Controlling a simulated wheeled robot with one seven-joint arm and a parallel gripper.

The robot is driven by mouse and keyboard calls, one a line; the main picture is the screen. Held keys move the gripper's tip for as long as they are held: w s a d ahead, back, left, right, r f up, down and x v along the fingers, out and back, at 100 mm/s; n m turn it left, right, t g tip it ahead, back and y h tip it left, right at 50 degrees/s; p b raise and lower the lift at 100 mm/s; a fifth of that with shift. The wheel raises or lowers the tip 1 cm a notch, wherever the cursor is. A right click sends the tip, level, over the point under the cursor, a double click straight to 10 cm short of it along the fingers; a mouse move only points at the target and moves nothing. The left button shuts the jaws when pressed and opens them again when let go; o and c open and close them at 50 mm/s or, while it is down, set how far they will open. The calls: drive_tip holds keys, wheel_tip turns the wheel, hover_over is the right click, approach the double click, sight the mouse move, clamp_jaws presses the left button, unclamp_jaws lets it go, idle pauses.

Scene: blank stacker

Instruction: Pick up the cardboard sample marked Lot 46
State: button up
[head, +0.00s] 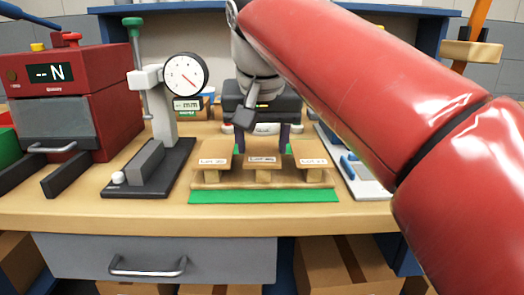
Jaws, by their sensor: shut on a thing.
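Three brown cardboard samples stand in a row on a wooden rack (208,184). The middle sample (262,168) has a small label that looks like Lot 46, though the print is blurred. The left sample (215,160) and the right sample (311,160) have labels that are hard to read. My gripper (262,143) reaches down from above and behind, with dark purple fingers either side of the middle sample's far part. It is shut on that sample, which still sits in line with the others at the rack. The fingertips are partly hidden behind the samples.
A green mat (262,197) lies in front of the rack. A dial gauge stand (165,120) and a red tester (75,100) stand to the left. A white tray with blue items (365,184) lies to the right. My red arm hides much of the right side.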

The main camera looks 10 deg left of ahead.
sight(261, 152)
drive_tip(key=shift+r, duration=0.1)
wheel_tip(261, 152, up, 10)
drive_tip(key=p, duration=0.2)
idle(0.4)
